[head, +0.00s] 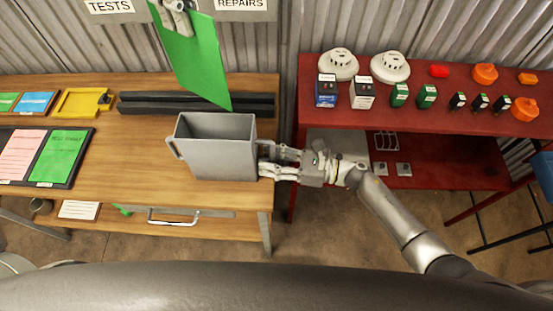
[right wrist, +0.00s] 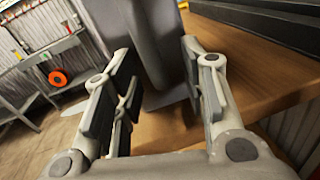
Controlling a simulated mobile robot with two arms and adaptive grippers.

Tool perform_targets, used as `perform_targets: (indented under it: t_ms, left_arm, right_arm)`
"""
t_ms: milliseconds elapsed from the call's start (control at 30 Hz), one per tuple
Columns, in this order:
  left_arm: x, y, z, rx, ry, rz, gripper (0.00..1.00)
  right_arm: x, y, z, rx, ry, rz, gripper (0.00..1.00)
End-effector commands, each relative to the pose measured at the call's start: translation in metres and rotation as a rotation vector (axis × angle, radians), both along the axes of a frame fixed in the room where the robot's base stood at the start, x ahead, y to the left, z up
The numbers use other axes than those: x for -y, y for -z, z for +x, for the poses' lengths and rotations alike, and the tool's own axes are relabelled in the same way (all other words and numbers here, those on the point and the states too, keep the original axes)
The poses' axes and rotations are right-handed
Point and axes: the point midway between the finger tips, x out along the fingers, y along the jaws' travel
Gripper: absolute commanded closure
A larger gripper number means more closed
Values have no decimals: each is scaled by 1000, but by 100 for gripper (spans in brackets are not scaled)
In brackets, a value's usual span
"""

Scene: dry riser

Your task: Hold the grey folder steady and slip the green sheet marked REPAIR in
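The grey folder (head: 222,160) stands upright on the wooden bench near its right end, open at the top, with a handle on its left side. My left gripper (head: 178,8), partly cut off by the top edge, is shut on the upper end of a green sheet (head: 190,55). The sheet hangs tilted, its low corner above the folder's opening. No writing is readable on it. My right gripper (head: 268,162) is at the folder's right side. In the right wrist view its spread fingers (right wrist: 157,50) stand either side of a grey part of the folder (right wrist: 160,30), with a gap visible at the left.
A black rail (head: 150,103) lies behind the folder. Left on the bench are a yellow tray (head: 82,102) and a dark board with pink and green sheets (head: 80,150). A red table (head: 440,122) at right carries detectors and small boxes. Signs read TESTS and REPAIRS.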

Motion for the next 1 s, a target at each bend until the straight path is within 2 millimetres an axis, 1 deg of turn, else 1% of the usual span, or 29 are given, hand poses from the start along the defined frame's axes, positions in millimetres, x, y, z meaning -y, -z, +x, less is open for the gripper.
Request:
perform_targets:
  t_ms: [100,400,1000]
  left_arm:
    - [0,0,0,0,0,0,100]
    - [0,0,0,0,0,0,100]
    - [0,0,1,0,-20,0,100]
  right_arm:
    - [0,0,0,0,0,0,61]
    - [0,0,0,0,0,0,99]
    - [1,3,-1,-5,0,-3,100]
